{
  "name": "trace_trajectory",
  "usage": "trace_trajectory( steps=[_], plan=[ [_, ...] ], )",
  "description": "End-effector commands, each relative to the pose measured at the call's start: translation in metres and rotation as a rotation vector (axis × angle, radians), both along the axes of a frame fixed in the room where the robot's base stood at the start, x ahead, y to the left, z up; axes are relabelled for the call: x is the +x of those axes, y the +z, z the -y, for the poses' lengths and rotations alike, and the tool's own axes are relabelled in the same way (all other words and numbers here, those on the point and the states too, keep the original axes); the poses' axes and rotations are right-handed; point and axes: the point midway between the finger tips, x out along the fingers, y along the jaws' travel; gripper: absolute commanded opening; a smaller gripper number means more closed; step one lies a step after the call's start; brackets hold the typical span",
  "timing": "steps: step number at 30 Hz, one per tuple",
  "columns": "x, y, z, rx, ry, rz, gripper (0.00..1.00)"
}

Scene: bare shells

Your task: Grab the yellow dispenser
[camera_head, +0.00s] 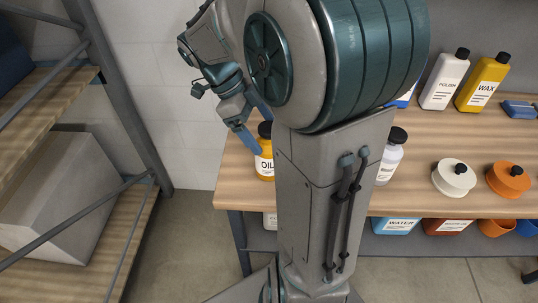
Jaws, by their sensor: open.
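My gripper (261,135) is at the upper middle, its blue fingers open and pointing down and to the right. Its fingers are in front of or close beside a yellow-orange bottle (265,166) with a black cap and a label reading "OIL", on the wooden shelf's left end. I cannot tell whether they touch. A yellow bottle (484,84) labelled "WAX" with a black cap stands at the back right. Neither is clearly a dispenser. My arm hides the middle of the shelf.
A white "POLISH" bottle (445,82), a white round container (453,178) and an orange one (507,180) stand on the wooden shelf (330,195). A white bottle (389,160) is right of my arm. Another rack (75,205) holds a grey box at left.

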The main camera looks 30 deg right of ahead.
Motion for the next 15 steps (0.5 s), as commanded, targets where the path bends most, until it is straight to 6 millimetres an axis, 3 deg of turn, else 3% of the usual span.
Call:
trace_trajectory(
  steps=[7,15],
  plan=[
    [-0.014,-0.028,0.013,0.001,-0.001,-0.004,0.84],
    [-0.015,-0.033,0.014,0.0,0.001,0.0,0.84]
  ],
)
